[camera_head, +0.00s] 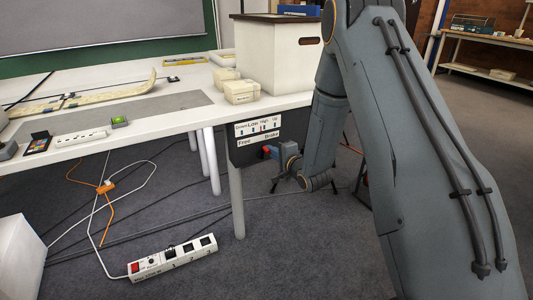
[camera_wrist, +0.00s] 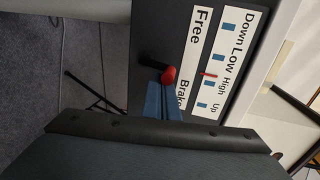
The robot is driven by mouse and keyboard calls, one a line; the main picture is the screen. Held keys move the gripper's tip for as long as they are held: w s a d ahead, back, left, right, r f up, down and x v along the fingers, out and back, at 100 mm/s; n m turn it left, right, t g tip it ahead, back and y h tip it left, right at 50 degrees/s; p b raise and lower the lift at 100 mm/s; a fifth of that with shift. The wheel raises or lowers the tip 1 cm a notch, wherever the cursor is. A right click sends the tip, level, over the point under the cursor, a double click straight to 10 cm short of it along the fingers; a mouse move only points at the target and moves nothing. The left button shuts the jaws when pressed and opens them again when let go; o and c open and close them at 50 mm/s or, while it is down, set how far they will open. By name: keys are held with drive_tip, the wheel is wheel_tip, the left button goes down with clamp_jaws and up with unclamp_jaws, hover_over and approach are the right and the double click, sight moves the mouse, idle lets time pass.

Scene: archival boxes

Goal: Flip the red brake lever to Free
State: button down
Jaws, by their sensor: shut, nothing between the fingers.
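The red brake lever (camera_head: 266,149) is on a dark control panel (camera_head: 245,155) under the table edge. Its red knob (camera_wrist: 169,76) and black shaft show in the wrist view, below the white strip (camera_wrist: 194,60) reading Free and Brake. The knob appears between the two words, nearer Brake. My gripper (camera_head: 275,152) is shut and empty; its blue fingertips (camera_wrist: 165,92) are right by the knob, on its Brake side. I cannot tell whether they touch it. The fingers hide a little of the panel.
A label strip (camera_head: 257,128) with Down, Low, High and Up and a small red pointer is above the lever. A table leg (camera_head: 237,200) stands just left below the panel. A white box (camera_head: 275,60) is on the table above. A power strip (camera_head: 172,258) and cables lie on the carpet.

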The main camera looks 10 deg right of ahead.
drive_tip(key=shift+s+a, duration=0.3)
drive_tip(key=shift+a, duration=0.65)
drive_tip(key=s+d+p, duration=0.3)
drive_tip(key=s+d, duration=0.1)
drive_tip(key=s, duration=0.2)
drive_tip(key=shift+p, duration=0.3)
drive_tip(key=shift+r, duration=0.1)
